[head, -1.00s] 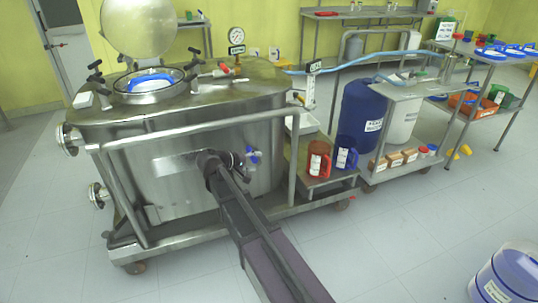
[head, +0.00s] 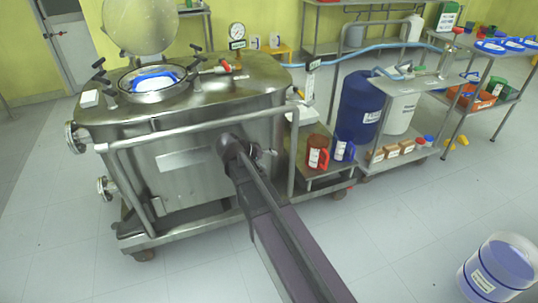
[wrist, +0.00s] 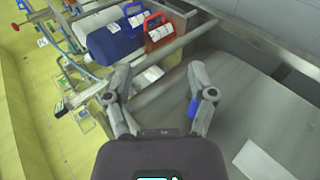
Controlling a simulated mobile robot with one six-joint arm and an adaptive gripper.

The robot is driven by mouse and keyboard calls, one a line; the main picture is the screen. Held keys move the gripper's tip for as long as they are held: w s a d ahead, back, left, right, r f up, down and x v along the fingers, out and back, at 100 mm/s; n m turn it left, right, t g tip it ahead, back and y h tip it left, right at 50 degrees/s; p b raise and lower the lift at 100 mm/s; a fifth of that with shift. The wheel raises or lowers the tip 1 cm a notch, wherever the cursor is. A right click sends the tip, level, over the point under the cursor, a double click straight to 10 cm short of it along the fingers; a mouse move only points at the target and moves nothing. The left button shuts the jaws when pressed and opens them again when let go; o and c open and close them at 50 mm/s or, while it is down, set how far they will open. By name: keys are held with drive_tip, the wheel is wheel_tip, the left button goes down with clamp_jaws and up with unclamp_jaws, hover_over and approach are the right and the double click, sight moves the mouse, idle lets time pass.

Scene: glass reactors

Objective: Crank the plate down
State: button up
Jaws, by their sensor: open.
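My gripper (wrist: 158,78) is open and empty in the wrist view, with its two fingers spread apart. A small blue handle (wrist: 192,108) shows beside the right finger; I cannot tell if they touch. A low steel platform (head: 325,181) right of the vessel carries a red jug (head: 317,152) and a blue jug (head: 343,150). I cannot make out a crank or tell which surface is the plate.
The vessel's frame rail (head: 200,131) runs across its front. A blue drum (head: 358,105) and white drum (head: 400,115) stand by a steel table (head: 418,84) at the right. Floor between is clear.

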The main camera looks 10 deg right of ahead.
drive_tip(key=shift+s+d+r+y+p, duration=0.3)
drive_tip(key=shift+s+r+p, duration=0.3)
drive_tip(key=shift+s+p, duration=0.15)
